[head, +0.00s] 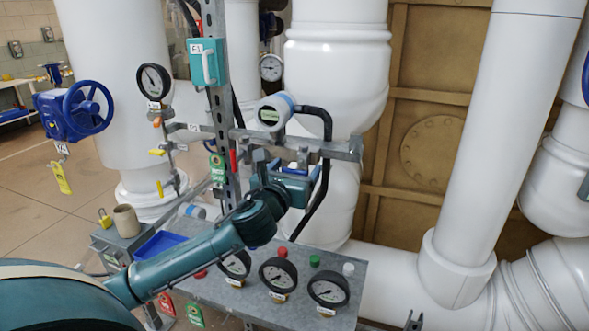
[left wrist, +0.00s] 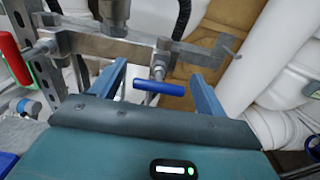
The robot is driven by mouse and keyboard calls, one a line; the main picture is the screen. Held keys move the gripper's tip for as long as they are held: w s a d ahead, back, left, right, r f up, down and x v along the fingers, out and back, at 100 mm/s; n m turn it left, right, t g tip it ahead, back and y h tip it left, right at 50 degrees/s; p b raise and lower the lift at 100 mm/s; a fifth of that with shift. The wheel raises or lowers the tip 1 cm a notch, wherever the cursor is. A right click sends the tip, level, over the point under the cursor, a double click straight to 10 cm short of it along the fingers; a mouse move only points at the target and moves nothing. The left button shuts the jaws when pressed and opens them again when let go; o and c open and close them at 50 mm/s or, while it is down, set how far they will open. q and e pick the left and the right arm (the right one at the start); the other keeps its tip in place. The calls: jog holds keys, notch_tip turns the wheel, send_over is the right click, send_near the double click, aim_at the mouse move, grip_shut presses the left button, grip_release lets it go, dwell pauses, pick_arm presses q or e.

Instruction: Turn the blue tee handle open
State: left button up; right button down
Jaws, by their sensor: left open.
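The blue tee handle (left wrist: 160,87) shows in the left wrist view as a short bar on a metal stem below a grey steel rail. It lies nearly level in the picture, its right end slightly lower. My left gripper (left wrist: 160,82) is open, with one finger to the left of the bar and one to the right. Gaps show between the bar's ends and the fingers; whether the bar is at fingertip depth is unclear. In the head view my left gripper (head: 282,162) is at the rail, and it and the arm largely hide the handle. My right gripper is not in view.
A red handle (left wrist: 14,58) is left of the gripper in the wrist view. A steel post (head: 217,100) and black hose (head: 325,150) stand close by. Below the arm is a grey bench (head: 345,313) with several gauges. A blue handwheel (head: 88,108) is at far left.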

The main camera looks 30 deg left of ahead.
pick_arm(q)
jog(key=c, duration=1)
